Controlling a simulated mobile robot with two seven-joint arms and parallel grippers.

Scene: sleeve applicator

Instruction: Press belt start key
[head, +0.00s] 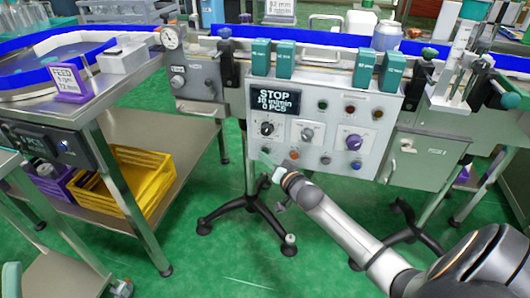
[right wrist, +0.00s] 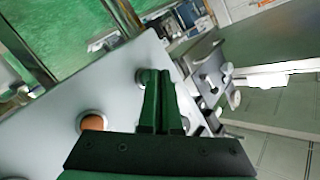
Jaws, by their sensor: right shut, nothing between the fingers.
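The grey control panel (head: 338,128) stands on a stand, with a display (head: 273,102) reading STOP, 18 m/min and 0 PCS. I cannot tell whether the fingertips touch the covered key. My left gripper is not in view.
Knobs (head: 354,141) and small lamps sit on the panel above the bottom row of keys. A conveyor with a blue rail (head: 310,38) and green blocks (head: 286,58) runs above it. A steel table (head: 50,105) with a yellow crate (head: 130,180) stands left.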

